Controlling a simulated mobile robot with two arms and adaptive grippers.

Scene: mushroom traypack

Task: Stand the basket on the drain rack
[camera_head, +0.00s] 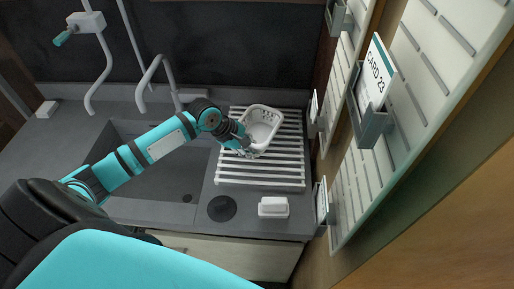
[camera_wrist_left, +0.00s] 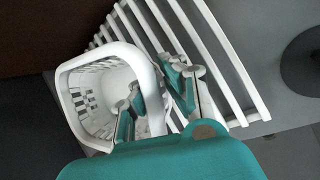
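The white basket (camera_head: 262,124) stands with its opening up on the white slatted drain rack (camera_head: 232,177), near its back. My left gripper (camera_head: 244,143) is at the basket's front-left side. In the left wrist view, the basket (camera_wrist_left: 75,73) lies left of centre over the rack (camera_wrist_left: 232,66). My left gripper (camera_wrist_left: 157,88) straddles the basket's near wall, one finger inside and one outside. The fingers stand apart, with a gap showing beside the outer finger. The basket's underside is hidden. My right gripper is not in view.
A sink (camera_head: 128,205) with a tall tap (camera_head: 160,72) lies left of the rack. A dark round disc (camera_head: 222,208) and a small white block (camera_head: 273,207) sit in front of it. A slotted panel with a "CARD 23" holder (camera_head: 370,120) rises close on the right.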

